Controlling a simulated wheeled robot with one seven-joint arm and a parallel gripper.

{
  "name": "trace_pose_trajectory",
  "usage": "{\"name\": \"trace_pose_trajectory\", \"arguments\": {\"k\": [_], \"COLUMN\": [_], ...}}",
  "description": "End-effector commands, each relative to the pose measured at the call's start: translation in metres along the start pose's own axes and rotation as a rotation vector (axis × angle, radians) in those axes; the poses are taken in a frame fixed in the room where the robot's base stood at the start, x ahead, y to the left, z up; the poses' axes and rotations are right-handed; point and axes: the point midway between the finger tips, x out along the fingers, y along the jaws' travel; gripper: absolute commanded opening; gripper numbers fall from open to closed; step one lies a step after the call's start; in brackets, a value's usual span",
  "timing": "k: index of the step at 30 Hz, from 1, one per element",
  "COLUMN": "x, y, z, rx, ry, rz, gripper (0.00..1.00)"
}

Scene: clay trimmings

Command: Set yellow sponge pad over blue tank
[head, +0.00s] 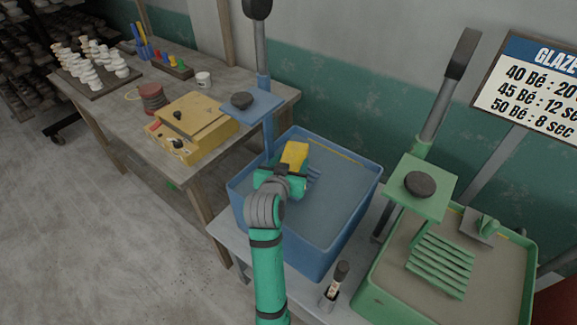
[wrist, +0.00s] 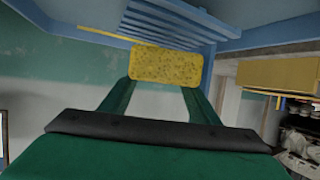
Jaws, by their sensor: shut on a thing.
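The yellow sponge pad (head: 294,154) is held in my gripper (head: 282,180), in the head view over the left part of the blue tank (head: 236,207). In the wrist view the sponge (wrist: 165,65) sits between the two green fingers of my gripper (wrist: 155,88), which are shut on it. Blue slats (wrist: 165,22) show behind the sponge in the wrist view. The tank is full of a blue-grey surface. I cannot tell how high the sponge is above it.
A blue press plate (head: 252,106) on a post stands at the tank's back left. A green tank (head: 372,302) with a slatted rack (head: 440,264) is at right. A wooden table (head: 90,100) holds a yellow box (head: 196,122).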

Motion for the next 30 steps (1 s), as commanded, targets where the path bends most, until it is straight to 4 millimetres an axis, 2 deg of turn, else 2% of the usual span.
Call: {"name": "trace_pose_trajectory", "arguments": {"k": [5, 12, 23, 24, 25, 26, 30], "x": [0.005, 0.017, 0.018, 0.018, 0.018, 0.018, 0.018], "y": [-0.004, -0.005, -0.008, -0.008, -0.008, -0.008, -0.007], "z": [0.008, 0.036, 0.039, 0.039, 0.039, 0.039, 0.039], "rx": [0.0, 0.0, -0.001, -0.001, -0.001, -0.001, -0.001], "ry": [0.001, 0.0, 0.001, 0.001, 0.001, 0.001, 0.001], "rz": [0.0, 0.0, -0.003, -0.003, -0.004, -0.004, -0.003], "gripper": [0.33, 0.33, 0.33, 0.63, 0.7, 0.75, 0.75]}}
